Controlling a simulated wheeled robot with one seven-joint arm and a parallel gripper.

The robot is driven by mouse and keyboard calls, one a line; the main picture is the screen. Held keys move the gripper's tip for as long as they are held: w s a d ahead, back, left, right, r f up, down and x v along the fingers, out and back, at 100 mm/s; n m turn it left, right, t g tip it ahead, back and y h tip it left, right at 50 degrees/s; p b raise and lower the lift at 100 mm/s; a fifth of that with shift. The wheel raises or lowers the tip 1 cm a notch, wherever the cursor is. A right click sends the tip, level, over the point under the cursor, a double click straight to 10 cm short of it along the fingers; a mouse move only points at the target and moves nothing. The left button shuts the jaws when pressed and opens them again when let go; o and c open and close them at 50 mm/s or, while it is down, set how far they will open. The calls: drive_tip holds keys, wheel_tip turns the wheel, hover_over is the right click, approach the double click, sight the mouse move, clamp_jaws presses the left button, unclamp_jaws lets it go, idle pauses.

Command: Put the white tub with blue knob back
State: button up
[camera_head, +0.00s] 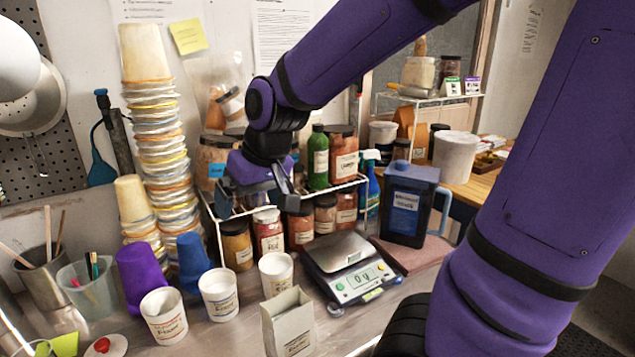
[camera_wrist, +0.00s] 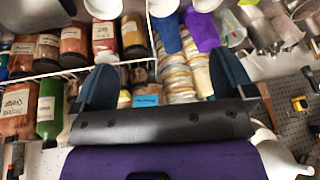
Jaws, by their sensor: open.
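My gripper (camera_head: 253,192) is open and empty in front of the wire shelf, over the row of lidded jars. In the wrist view its two dark fingers (camera_wrist: 165,78) stand wide apart with nothing between them. White tubs stand on the bench below: one at the left (camera_head: 164,316), one in the middle (camera_head: 219,295) and one nearer the scale (camera_head: 276,273). A bigger white tub (camera_head: 455,157) stands on the wooden counter at the right. I cannot make out a blue knob on any of them.
A wire shelf (camera_head: 345,185) holds jars and a green bottle (camera_head: 318,158). A tall stack of cups (camera_head: 160,140) stands at its left. A scale (camera_head: 345,265), a dark blue jug (camera_head: 408,208), purple (camera_head: 142,277) and blue (camera_head: 193,260) cups and a white carton (camera_head: 289,322) crowd the bench.

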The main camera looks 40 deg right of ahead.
drive_tip(key=s+d+r, duration=0.1)
drive_tip(key=s+r, duration=0.2)
drive_tip(key=s, duration=0.4)
drive_tip(key=s+d+r+t+h, duration=0.1)
drive_tip(key=s+d+r, duration=0.1)
drive_tip(key=s+r, duration=0.2)
drive_tip(key=s, duration=0.3)
drive_tip(key=shift+h, duration=0.3)
